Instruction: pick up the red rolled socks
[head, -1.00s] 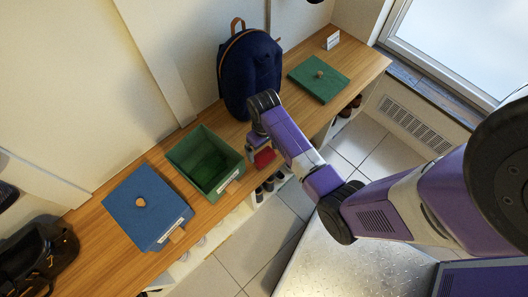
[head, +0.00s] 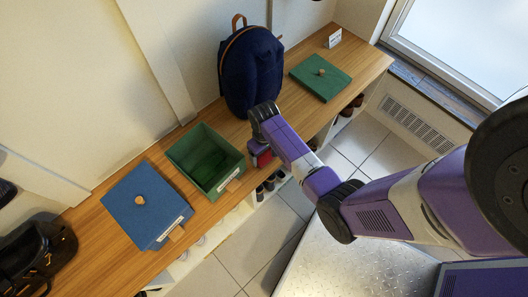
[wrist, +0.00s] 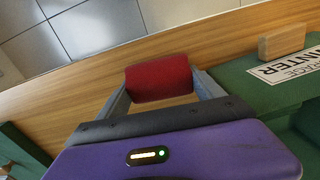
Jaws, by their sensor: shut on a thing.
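The red rolled socks (wrist: 158,80) sit between the two fingers of my gripper (wrist: 160,95) in the wrist view, and the fingers are shut on them. In the head view the red socks (head: 263,157) show just below my wrist, at the front edge of the wooden bench top (head: 103,205). They are partly hidden by the gripper there. I cannot tell whether they touch the bench top.
An open green box (head: 178,158) stands left of my gripper, close by. A blue lidded box (head: 125,213) and a black bag (head: 38,250) lie further left. A navy backpack (head: 250,75) stands behind. A green lid (head: 320,78) lies right of it. Shoes fill cubbies below.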

